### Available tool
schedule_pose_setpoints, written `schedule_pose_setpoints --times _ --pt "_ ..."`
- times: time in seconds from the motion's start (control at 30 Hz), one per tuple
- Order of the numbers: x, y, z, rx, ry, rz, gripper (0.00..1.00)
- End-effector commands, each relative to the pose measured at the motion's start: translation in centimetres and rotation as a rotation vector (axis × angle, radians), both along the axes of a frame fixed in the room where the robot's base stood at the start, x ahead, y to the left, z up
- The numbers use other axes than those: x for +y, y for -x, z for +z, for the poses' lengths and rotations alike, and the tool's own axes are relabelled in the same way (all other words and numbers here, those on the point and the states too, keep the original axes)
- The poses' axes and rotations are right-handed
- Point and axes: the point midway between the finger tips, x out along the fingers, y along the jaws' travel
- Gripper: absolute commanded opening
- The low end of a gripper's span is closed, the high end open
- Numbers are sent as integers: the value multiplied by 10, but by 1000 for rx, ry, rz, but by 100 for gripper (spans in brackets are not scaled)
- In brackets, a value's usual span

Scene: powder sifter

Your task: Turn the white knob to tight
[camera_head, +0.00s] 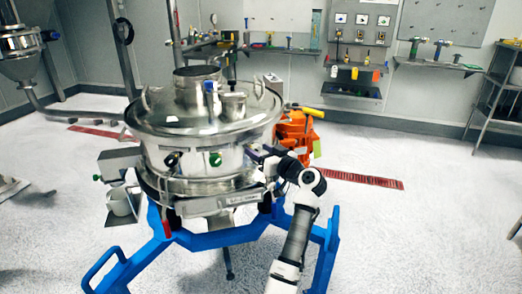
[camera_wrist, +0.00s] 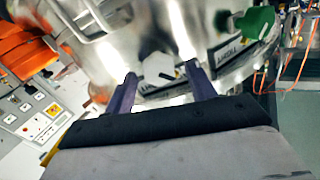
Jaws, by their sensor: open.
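The white knob (camera_wrist: 157,68) sits on the shiny steel side of the sifter (camera_wrist: 128,48) in the wrist view, beside a dark-lettered label. My gripper (camera_wrist: 162,78) is open, with one purple finger to the left of the knob and one to the right. The knob lies ahead between the fingertips; I cannot tell whether either finger touches it. In the head view my gripper (camera_head: 260,155) is at the right side of the sifter drum (camera_head: 200,130). The white knob cannot be made out there.
A green knob (camera_wrist: 255,22) is on the sifter right of my gripper; another green knob (camera_head: 215,159) faces the head camera. A blue frame (camera_head: 215,238) stands under the sifter. An orange machine (camera_head: 297,128) is close behind my gripper. Open floor (camera_head: 420,230) lies to the right.

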Motion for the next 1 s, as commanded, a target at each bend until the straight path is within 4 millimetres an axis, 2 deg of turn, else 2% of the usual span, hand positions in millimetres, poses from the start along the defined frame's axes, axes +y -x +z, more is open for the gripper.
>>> schedule_pose_setpoints --times 0.17,0.5,0.77,1.0 --pt "0 0 0 0 0 0 54" --pt "0 0 0 0 0 0 11" --pt "-1 0 0 17 -20 0 11" --pt "-2 0 0 94 -112 -1 11"
